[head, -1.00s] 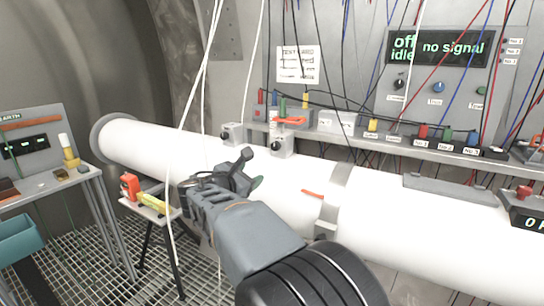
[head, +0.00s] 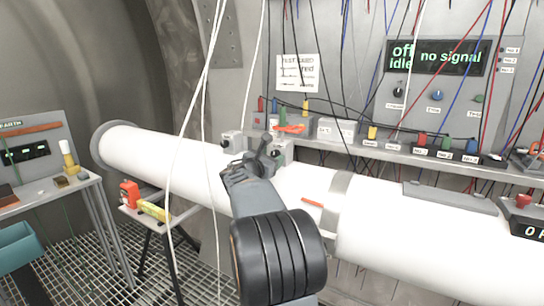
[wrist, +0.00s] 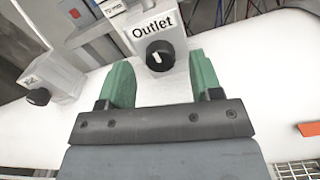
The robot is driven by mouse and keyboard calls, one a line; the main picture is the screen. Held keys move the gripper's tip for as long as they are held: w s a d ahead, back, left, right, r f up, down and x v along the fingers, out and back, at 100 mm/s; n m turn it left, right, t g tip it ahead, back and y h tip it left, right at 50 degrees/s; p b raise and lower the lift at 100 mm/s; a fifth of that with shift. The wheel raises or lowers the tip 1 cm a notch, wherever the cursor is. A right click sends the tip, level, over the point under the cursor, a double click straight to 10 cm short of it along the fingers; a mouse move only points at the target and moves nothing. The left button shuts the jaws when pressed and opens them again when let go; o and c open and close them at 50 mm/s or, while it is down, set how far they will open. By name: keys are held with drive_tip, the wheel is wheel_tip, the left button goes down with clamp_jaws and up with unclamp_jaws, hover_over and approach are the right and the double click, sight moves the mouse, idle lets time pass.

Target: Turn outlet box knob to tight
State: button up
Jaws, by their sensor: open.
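The outlet box (wrist: 148,32) is a pale box labelled "Outlet" on top of the white pipe, with a round black knob (wrist: 159,56) on its near face. A white mark on the knob stands nearly upright, slightly tilted. My gripper (wrist: 162,75) is open, its two green fingers on either side just short of the knob. Whether they touch it I cannot tell. In the head view my gripper (head: 262,158) covers much of the outlet box (head: 283,150).
A second box (wrist: 52,85) with a black knob stands to the left on the white pipe (head: 400,220). An orange strip (wrist: 309,129) lies on the pipe at right. A shelf with coloured terminals runs behind, and cables hang in front of the panel.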

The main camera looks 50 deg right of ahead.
drive_tip(key=shift+w+d, duration=0.1)
drive_tip(key=shift+d, duration=0.5)
drive_tip(key=c, duration=0.9)
